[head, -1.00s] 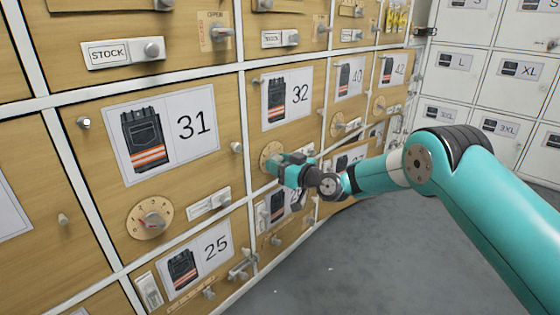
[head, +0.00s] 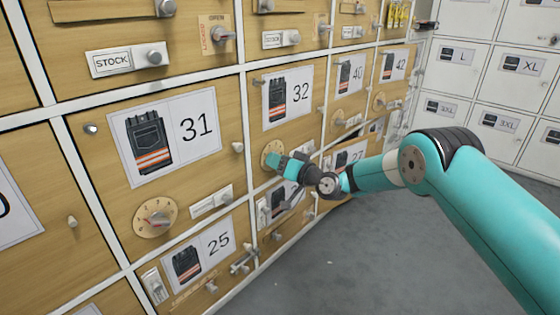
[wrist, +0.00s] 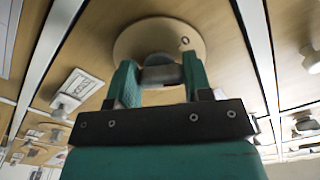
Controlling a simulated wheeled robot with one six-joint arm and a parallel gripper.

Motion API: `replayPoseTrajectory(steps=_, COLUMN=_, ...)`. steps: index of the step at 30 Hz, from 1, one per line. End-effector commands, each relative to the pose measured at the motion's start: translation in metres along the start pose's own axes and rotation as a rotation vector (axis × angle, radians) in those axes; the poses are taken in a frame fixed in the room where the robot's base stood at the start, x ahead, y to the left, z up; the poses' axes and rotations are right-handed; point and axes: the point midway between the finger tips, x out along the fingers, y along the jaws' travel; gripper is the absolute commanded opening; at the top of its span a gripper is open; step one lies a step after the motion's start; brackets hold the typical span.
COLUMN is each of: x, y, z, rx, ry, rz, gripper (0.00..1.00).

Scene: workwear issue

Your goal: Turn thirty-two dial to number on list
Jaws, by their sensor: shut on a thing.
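The thirty-two dial (head: 267,151) is a round wooden disc on the door below the trousers card marked 32 (head: 288,97). My gripper (head: 275,160) is at this dial and partly covers it. In the wrist view the dial disc (wrist: 200,30) fills the top middle, with one small round mark near its upper right. My gripper (wrist: 158,76) is shut on the dial's grey knob (wrist: 160,75), one teal finger on each side. The knob's pointer and most of the dial's numbers are hidden or too small to read. I see no list in either view.
The door marked 31 (head: 229,163) has a similar dial (head: 155,217) with a pointer knob, left of my gripper. Knobs, latches and label holders stick out from the surrounding doors. White lockers (head: 470,75) stand at the right. Grey floor (head: 330,260) is clear below my arm.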

Motion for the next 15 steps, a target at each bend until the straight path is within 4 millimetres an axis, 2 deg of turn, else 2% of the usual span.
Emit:
replayPoseTrajectory(steps=8, x=0.0003, y=-0.0016, z=0.0024, rx=0.003, ry=-0.005, rz=-0.004, gripper=0.22)
replayPoseTrajectory(steps=9, x=0.0003, y=-0.0016, z=0.0024, rx=0.003, ry=-0.005, rz=-0.004, gripper=0.48)
replayPoseTrajectory(steps=12, x=0.0002, y=-0.0013, z=0.0021, rx=0.003, ry=-0.004, rz=-0.003, gripper=0.71)
replayPoseTrajectory(steps=15, x=-0.0002, y=-0.0006, z=0.0013, rx=0.002, ry=-0.003, rz=-0.002, gripper=0.71)
